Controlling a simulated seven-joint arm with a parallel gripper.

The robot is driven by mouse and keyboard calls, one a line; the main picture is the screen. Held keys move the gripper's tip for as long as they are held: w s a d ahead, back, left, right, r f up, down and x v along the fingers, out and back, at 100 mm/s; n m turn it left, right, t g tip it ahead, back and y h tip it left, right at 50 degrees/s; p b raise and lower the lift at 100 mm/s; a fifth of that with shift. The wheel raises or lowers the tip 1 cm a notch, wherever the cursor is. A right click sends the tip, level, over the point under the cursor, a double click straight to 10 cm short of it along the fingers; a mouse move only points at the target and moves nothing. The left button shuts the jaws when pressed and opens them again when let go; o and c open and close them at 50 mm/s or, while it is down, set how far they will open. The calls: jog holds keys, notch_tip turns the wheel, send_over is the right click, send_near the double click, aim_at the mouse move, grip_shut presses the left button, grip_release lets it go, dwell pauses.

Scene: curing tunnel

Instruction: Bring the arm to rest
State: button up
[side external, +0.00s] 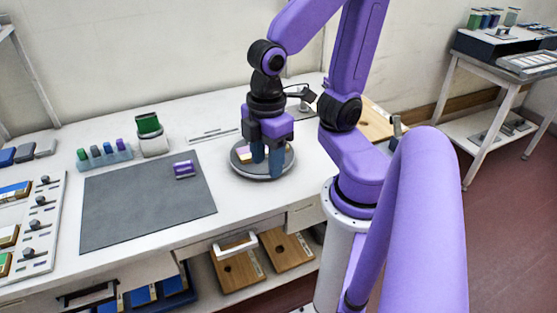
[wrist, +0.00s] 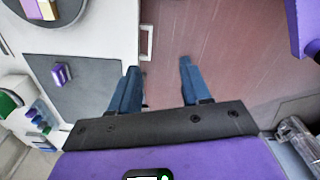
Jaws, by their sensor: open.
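My gripper (side external: 267,166) has two blue fingers and hangs pointing down. In the wrist view my gripper (wrist: 159,66) is open, with a wide empty gap between the fingers. The reddish floor (wrist: 225,45) shows beyond that gap, past the table's front edge. In the side view the fingers overlap the round grey plate (side external: 262,174) and partly hide it. A pink and yellow block (side external: 243,154) lies on that plate; the plate and block (wrist: 40,9) are at the upper left of the wrist view. A purple block (side external: 184,169) lies on the dark grey mat (side external: 140,208), apart from my gripper.
A rack of coloured vials (side external: 105,158) and a green-topped container (side external: 149,136) stand behind the mat. Panels with knobs (side external: 37,220) are at the left. A white drawer handle (side external: 235,244) sticks out at the table front. A second table (side external: 500,75) stands at the right.

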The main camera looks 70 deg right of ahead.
jog(key=s, duration=0.2)
jog(key=shift+s+a, duration=0.2)
jog(key=shift+s, duration=0.15)
